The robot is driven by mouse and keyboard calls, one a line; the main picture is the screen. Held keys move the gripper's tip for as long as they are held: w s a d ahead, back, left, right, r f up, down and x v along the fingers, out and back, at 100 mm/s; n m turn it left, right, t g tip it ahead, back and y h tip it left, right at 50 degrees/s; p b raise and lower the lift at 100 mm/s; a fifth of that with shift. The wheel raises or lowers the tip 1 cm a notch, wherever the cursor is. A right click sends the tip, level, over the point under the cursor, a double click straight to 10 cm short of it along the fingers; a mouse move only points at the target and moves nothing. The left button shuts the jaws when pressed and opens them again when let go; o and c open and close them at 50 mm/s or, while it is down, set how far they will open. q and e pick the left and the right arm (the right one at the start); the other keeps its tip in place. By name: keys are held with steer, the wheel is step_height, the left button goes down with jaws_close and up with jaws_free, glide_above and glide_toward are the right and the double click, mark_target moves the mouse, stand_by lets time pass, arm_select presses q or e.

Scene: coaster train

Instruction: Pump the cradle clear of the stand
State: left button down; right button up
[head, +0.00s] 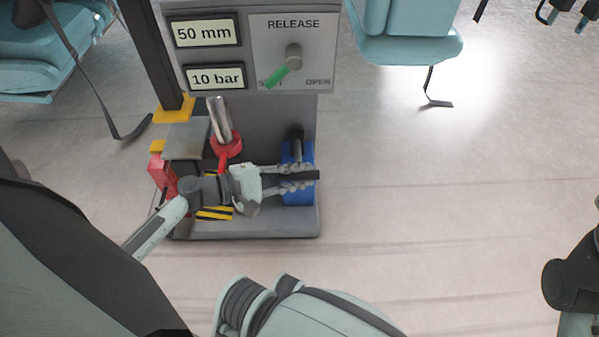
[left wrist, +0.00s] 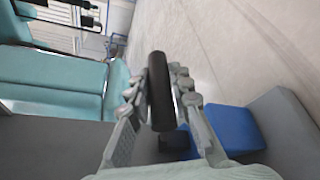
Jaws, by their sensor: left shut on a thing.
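My left gripper (head: 302,181) is shut on the black pump handle (left wrist: 160,92). The handle lies between its two fingers in the left wrist view. The blue pump block (head: 297,197) is under the fingers on the grey base, and it also shows in the left wrist view (left wrist: 237,128). A silver rod (head: 219,118) rises from a red collar (head: 228,146) left of the pump. A grey plate (head: 187,140) with yellow ends, perhaps part of the cradle, is further left, above a red stand-like part (head: 161,173). I cannot tell whether they touch. My right gripper is out of view.
A grey panel reads "50 mm" (head: 205,32) and "10 bar" (head: 215,76). Its RELEASE knob (head: 293,56) has a green pointer aimed lower left, away from OPEN. Teal seats (head: 411,42) with hanging straps stand behind.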

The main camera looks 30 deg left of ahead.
arm_select(q)
steer(key=c, duration=1.3)
jaws_free()
steer(key=shift+a+f, duration=0.1)
steer(key=shift+c, duration=0.2)
step_height(320, 180, up, 10)
steer(key=shift+r, duration=0.1)
steer(key=shift+c, duration=0.3)
